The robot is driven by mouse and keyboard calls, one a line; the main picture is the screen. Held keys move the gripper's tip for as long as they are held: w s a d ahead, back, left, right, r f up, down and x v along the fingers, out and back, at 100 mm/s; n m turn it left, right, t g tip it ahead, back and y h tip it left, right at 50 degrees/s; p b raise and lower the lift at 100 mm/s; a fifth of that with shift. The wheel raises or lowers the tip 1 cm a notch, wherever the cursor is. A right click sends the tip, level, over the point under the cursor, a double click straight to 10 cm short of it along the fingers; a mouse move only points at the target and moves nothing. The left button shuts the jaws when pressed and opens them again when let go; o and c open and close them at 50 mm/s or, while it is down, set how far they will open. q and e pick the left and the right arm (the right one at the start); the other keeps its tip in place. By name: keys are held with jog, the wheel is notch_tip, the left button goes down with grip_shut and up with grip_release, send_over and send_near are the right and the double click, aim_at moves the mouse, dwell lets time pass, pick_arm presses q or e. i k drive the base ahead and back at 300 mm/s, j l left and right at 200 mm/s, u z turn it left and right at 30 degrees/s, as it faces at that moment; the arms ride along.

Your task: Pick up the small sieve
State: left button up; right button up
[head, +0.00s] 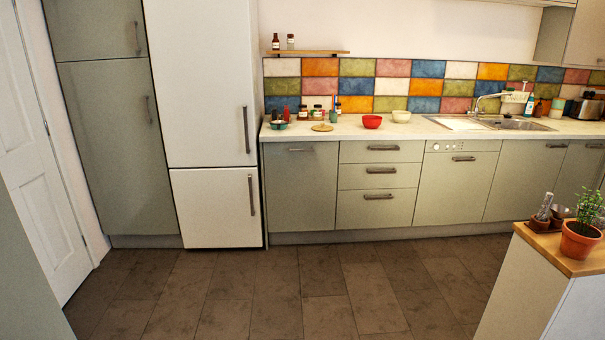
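I cannot make out the small sieve for certain in the head view. Small items stand at the left end of the far counter (430,131), too small to tell apart well. Among them are a teal bowl-like item (278,126) and a round wooden item (322,127). A red bowl (372,122) and a cream bowl (401,116) stand to their right. Neither of my grippers is in view.
A white fridge (207,80) stands left of the counter. A wooden-topped island (571,262) with a potted plant (580,240) is at the right front. A white door (35,150) is at the left. The tiled floor (290,285) between is clear.

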aim_at(279, 126)
jog(key=i, duration=2.5)
jog(key=i+j+z, duration=0.2)
jog(key=i, duration=0.35)
jog(key=i+z, duration=0.25)
jog(key=i, duration=0.35)
